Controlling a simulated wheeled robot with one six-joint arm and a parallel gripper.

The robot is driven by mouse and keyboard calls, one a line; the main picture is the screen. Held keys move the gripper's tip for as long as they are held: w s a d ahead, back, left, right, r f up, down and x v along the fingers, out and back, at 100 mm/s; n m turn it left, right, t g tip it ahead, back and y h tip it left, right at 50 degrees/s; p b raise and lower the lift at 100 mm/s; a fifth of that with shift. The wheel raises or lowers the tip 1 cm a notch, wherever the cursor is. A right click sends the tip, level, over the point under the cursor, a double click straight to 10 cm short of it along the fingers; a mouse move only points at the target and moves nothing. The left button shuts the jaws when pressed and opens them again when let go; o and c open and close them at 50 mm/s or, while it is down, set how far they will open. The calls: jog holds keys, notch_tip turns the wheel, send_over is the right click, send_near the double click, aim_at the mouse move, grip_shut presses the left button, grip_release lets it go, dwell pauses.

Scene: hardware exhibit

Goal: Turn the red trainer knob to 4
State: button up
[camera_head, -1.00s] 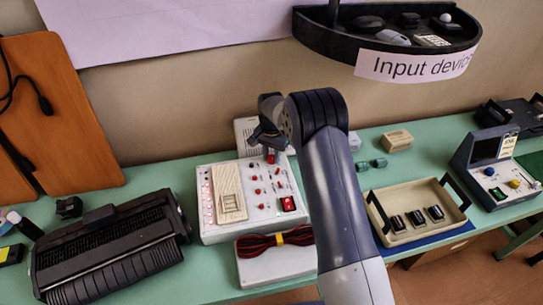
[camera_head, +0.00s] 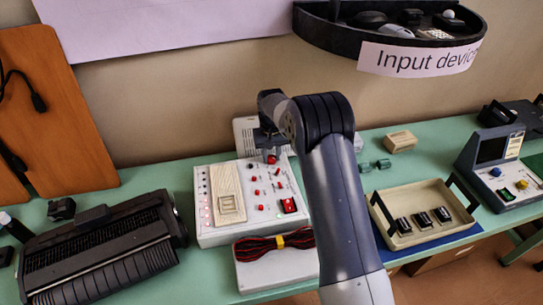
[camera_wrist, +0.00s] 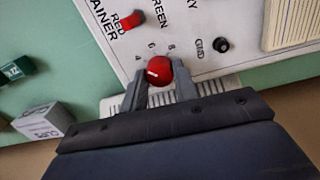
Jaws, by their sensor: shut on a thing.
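The red trainer knob (camera_wrist: 159,71) is a round red knob on the white trainer panel (camera_wrist: 200,62). Its white pointer line faces left in the wrist view, slightly below the printed 4; the 6 and 8 are printed above the knob. My gripper (camera_wrist: 160,80) is shut on the knob, one finger on each side. In the head view, my gripper (camera_head: 270,148) is over the knob (camera_head: 271,158) at the back right of the white trainer box (camera_head: 215,235). The fingers hide the knob's lower sides in the wrist view.
A red switch (camera_wrist: 131,21) and a black GND socket (camera_wrist: 221,44) flank the knob. A small box (camera_wrist: 44,120) and green blocks lie beside the panel. A beige tray (camera_head: 402,240) stands right of my arm; a black typewriter-like device (camera_head: 105,255) stands left.

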aim_at(272, 157)
dwell(0.3)
jog(key=o, duration=1)
jog(key=shift+c, duration=0.2)
jog(key=shift+r, duration=0.1)
notch_tip(272, 157, up, 11)
jog(key=b, duration=0.1)
jog(key=shift+f, duration=0.2)
notch_tip(272, 157, down, 11)
jog(key=shift+r+p, duration=0.1)
jog(key=shift+p, duration=0.4)
